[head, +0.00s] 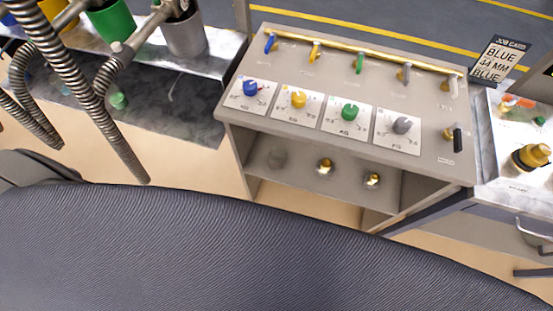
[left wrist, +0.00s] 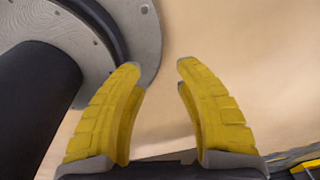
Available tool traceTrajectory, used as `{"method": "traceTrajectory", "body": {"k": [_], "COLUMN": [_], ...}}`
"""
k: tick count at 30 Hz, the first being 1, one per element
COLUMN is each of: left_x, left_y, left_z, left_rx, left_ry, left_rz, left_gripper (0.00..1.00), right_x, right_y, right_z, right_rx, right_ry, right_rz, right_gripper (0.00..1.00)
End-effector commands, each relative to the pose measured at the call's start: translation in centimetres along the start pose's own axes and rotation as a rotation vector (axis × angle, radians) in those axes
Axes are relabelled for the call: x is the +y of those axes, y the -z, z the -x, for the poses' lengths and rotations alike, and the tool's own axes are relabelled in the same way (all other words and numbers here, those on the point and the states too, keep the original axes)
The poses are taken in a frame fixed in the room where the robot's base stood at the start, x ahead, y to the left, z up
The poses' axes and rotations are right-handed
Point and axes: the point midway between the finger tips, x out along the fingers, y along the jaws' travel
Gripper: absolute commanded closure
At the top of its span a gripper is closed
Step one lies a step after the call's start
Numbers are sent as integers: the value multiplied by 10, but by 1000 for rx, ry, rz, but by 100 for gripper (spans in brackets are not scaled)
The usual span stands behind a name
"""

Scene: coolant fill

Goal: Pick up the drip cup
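I cannot tell for certain which object is the drip cup. A curved metallic piece (head: 534,233) shows at the right edge, partly cut off. My left gripper (left wrist: 158,75) shows in the left wrist view with its yellow fingers apart and nothing between them, over bare beige floor. Neither gripper shows in the head view.
The grey console (head: 440,125) carries coloured valves and a row of dials. A job card (head: 500,60) reads blue, 44 MM, blue. A brass fitting (head: 530,156) stands on the right bench (head: 510,190). Green (head: 107,20) and grey (head: 184,35) containers stand left, near hanging hoses (head: 75,65).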

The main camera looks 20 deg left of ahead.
Motion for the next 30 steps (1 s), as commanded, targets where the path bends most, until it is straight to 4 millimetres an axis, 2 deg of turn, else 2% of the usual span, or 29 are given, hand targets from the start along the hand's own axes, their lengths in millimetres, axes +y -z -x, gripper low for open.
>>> {"method": "traceTrajectory", "body": {"k": [11,12,22,30], "left_x": [-1,-1,-1,-2], "left_y": [2,2,3,7], "left_z": [0,0,0,0], "left_rx": [3,3,4,13], "left_ry": [1,1,1,1], "left_rz": [0,0,0,12], "left_gripper": [66,59,21,21], "right_x": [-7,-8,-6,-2], "right_y": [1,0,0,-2], "right_z": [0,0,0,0], "right_rx": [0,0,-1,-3], "right_ry": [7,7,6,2], "right_rz": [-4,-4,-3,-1], "right_gripper": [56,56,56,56]}}
